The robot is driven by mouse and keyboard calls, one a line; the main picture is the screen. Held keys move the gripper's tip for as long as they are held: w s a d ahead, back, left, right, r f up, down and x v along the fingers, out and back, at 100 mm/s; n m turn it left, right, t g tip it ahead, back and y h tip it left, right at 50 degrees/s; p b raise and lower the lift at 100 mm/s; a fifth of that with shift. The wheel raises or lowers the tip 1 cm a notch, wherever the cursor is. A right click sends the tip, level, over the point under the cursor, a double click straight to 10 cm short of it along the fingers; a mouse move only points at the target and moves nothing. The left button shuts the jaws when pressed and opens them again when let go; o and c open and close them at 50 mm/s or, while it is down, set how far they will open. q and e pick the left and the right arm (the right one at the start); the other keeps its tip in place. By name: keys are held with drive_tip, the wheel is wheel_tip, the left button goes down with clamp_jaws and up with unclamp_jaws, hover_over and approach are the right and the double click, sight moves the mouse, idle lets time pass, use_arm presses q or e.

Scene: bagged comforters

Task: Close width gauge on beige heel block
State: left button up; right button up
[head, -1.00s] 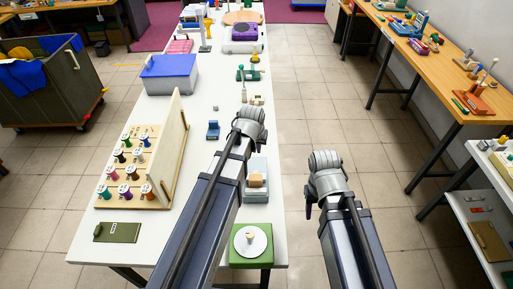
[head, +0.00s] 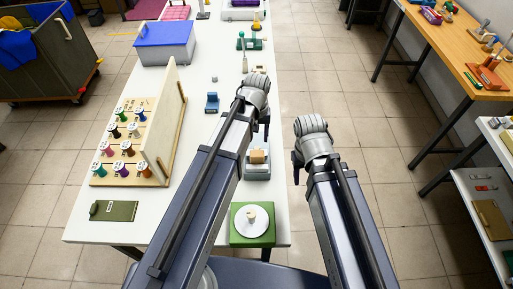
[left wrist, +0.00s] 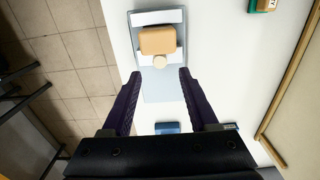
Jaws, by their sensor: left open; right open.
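The beige heel block (head: 258,156) sits on the grey width gauge (head: 257,174) near the right edge of the white table. In the head view my left gripper (head: 266,128) partly overlaps the area by the gauge. My right gripper (head: 297,168) hangs open and empty over the floor right of the table.
A green block with a white disc (head: 251,224) stands nearer me. A small blue item (head: 212,103) lies left of my left arm. A wooden spool rack (head: 165,130) and a blue-lidded box (head: 165,42) stand on the left.

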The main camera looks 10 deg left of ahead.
sight(257, 148)
use_arm(q)
wheel_tip(257, 148, down, 6)
drive_tip(key=b, duration=0.5)
drive_tip(key=shift+r, duration=0.1)
clamp_jaws()
idle(1.1)
